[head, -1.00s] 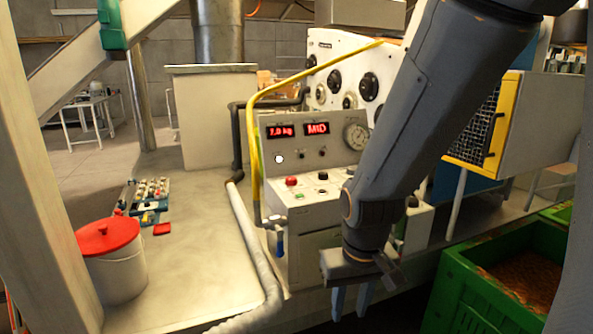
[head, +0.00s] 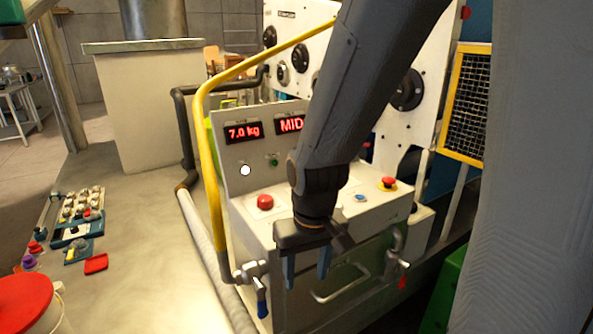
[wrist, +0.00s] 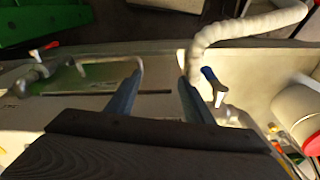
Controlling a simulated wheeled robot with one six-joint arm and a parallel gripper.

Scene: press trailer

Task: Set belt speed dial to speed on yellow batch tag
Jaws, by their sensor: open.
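The control cabinet's sloped panel (head: 228,178) stands ahead, with a red display reading 7.0 kg (head: 243,132) and another reading MID (head: 290,124), partly covered by my arm. A small white round knob (head: 245,170) and a small green-lit button (head: 272,160) sit below the displays. I cannot tell which control is the belt speed dial. No yellow batch tag can be made out. My gripper (head: 307,280) is open and empty, pointing down in front of the cabinet. In the wrist view, its two fingers (wrist: 158,98) are apart with nothing between them.
A yellow pipe (head: 204,150) curves beside the panel. Red button (head: 265,202), emergency stop (head: 387,183) and blue-handled valve (head: 261,300) are close to my gripper. A white machine face with black dials (head: 408,90) stands behind. A red-lidded bucket (head: 30,305) and small parts stand at left.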

